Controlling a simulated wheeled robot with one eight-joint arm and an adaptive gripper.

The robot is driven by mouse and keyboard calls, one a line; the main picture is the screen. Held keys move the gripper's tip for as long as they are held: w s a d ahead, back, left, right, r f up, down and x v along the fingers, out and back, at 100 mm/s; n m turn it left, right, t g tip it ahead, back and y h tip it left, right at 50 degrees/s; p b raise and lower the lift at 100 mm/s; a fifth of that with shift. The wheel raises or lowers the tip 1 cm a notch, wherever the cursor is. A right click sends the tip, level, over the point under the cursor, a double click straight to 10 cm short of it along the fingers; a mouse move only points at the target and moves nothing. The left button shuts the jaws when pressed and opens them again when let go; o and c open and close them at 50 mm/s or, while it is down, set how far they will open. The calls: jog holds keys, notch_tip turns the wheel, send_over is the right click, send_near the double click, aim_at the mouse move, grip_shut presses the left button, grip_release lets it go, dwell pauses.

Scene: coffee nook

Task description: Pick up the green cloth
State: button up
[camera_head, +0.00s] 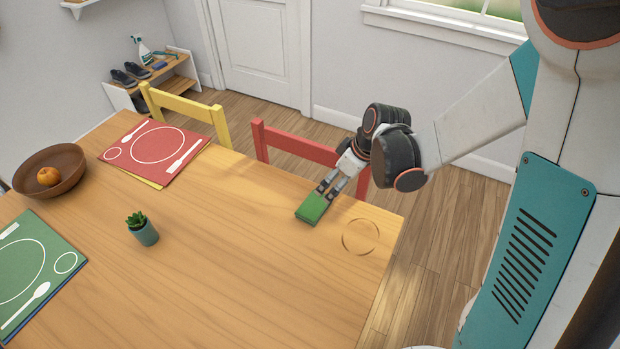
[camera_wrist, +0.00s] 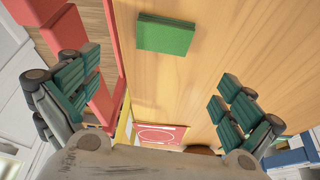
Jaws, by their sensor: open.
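The green cloth (camera_head: 312,208) is a small folded rectangle lying on the wooden table near its far right edge. It also shows in the wrist view (camera_wrist: 166,36), at the top, between and beyond my fingers. My gripper (camera_head: 328,190) is right by the cloth in the head view, coming from the back right. In the wrist view my gripper (camera_wrist: 155,95) has its two teal-padded fingers spread wide, with nothing between them. The cloth appears apart from the fingers there. I cannot tell the exact height of the fingertips above the table.
A red chair (camera_head: 300,148) and a yellow chair (camera_head: 185,105) stand at the table's far side. A potted plant (camera_head: 148,235), a bowl (camera_head: 50,172) with an orange fruit, and red (camera_head: 128,160) and green (camera_head: 65,242) placemats lie further left. The wooden table (camera_head: 240,270) is bare around the cloth.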

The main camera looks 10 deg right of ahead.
notch_tip(320, 180, down, 3)
jog(key=b, duration=0.3)
send_over(315, 205)
jog(key=s+d, duration=0.1)
jog(key=d, duration=0.1)
jog(key=shift+n, duration=0.4)
notch_tip(315, 205, down, 7)
jog(key=shift+s+f, duration=0.1)
jog(key=shift+s, duration=0.05)
jog(key=shift+b+x, duration=1.15)
jog(key=shift+x, duration=1.5)
jog(key=shift+s+a, duration=0.15)
jog(key=shift+c, duration=0.2)
jog(key=c, duration=0.7)
